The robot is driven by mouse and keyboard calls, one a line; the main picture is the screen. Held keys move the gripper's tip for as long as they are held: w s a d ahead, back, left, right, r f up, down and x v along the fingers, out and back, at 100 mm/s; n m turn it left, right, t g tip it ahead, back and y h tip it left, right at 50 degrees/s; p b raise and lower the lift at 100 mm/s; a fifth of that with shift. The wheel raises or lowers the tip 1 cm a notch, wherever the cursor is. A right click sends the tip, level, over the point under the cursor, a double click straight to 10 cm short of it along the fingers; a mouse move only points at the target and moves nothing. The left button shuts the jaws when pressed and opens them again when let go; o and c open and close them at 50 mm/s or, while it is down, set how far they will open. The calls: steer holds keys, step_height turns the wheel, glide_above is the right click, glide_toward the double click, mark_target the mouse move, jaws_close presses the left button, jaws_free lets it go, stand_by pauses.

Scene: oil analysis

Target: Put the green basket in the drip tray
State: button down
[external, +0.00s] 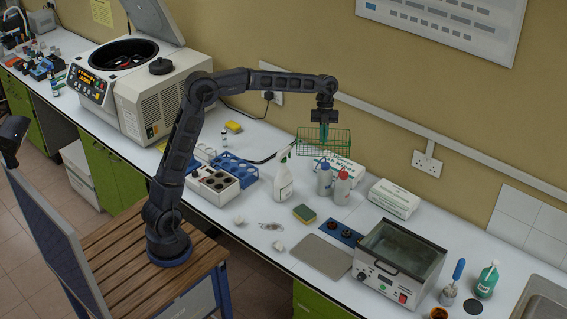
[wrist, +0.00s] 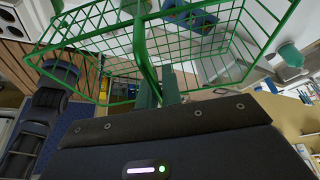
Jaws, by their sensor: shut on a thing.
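The green basket (external: 340,142) is a wire-mesh basket held in the air above the back of the bench, over the bottles and boxes. My gripper (external: 323,131) points down at it and is shut on its wire. In the wrist view the basket (wrist: 97,46) fills the upper part, with a green wire running between the fingers of my gripper (wrist: 158,88). A flat grey tray (external: 322,258), which looks like the drip tray, lies empty on the bench, right of the sponge and left of the water bath. It is below and in front of the basket.
A white spray bottle (external: 283,180), a grey bottle (external: 324,181) and a red-capped bottle (external: 342,188) stand below the basket. A sponge (external: 304,213) and a blue holder (external: 338,233) lie near the grey tray. The water bath (external: 400,258) stands right of it.

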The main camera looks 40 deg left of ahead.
steer(key=s+d+m+y, duration=0.1)
steer(key=s+d+m, duration=0.3)
steer(key=s+d, duration=0.7)
steer(key=s+d+m+y, duration=0.2)
steer(key=s+d+m, duration=0.1)
steer(key=s+d, duration=0.8)
steer(key=shift+g, duration=0.3)
steer(key=f, duration=1)
steer(key=s+a+f, duration=0.1)
steer(key=f, duration=0.9)
steer(key=s+a+f, duration=0.1)
steer(key=f, duration=1)
steer(key=shift+a, duration=0.15)
steer(key=shift+f, duration=0.15)
steer(key=c, duration=1.6)
jaws_free()
